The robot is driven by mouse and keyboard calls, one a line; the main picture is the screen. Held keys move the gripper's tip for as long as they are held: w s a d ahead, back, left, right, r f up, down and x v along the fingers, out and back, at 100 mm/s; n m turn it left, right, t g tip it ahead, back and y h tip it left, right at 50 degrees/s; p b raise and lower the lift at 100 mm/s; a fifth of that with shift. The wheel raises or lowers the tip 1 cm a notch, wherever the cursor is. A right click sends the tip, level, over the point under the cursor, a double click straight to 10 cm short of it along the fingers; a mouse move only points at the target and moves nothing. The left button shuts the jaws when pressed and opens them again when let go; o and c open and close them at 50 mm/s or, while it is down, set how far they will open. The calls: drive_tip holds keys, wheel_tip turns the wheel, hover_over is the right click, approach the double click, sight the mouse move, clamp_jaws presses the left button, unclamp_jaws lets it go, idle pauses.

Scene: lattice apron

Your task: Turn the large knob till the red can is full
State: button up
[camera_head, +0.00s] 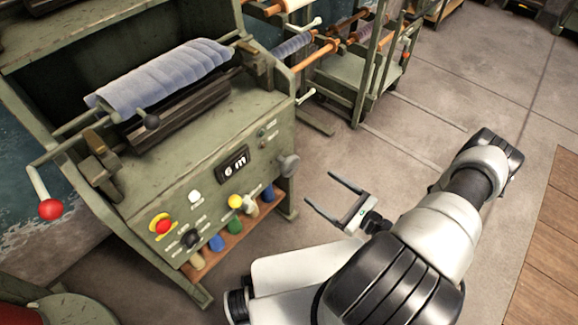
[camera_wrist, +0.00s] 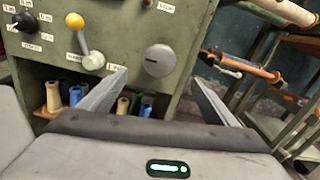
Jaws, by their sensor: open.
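A large round grey knob (camera_head: 288,165) sits at the right end of the green machine's front panel. In the wrist view the grey knob (camera_wrist: 159,60) has a slot mark across its face and lies between my fingertips, farther off. My gripper (camera_head: 320,188) is open and empty, to the right of the panel, pointing at it. Its two fingers also show in the wrist view (camera_wrist: 159,78), apart from the knob. I cannot make out a red can for certain; a red round-edged thing (camera_head: 18,316) is cut off at the lower left corner.
A rack (camera_head: 350,85) stands behind. Floor around my gripper is clear.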

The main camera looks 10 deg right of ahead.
sight(293, 168)
drive_tip(key=b+x, duration=0.1)
drive_tip(key=x, duration=1.4)
drive_tip(key=c, duration=1.1)
drive_tip(key=shift+o, duration=0.2)
drive_tip(key=shift+m+b, duration=0.3)
drive_tip(key=shift+b, duration=0.05)
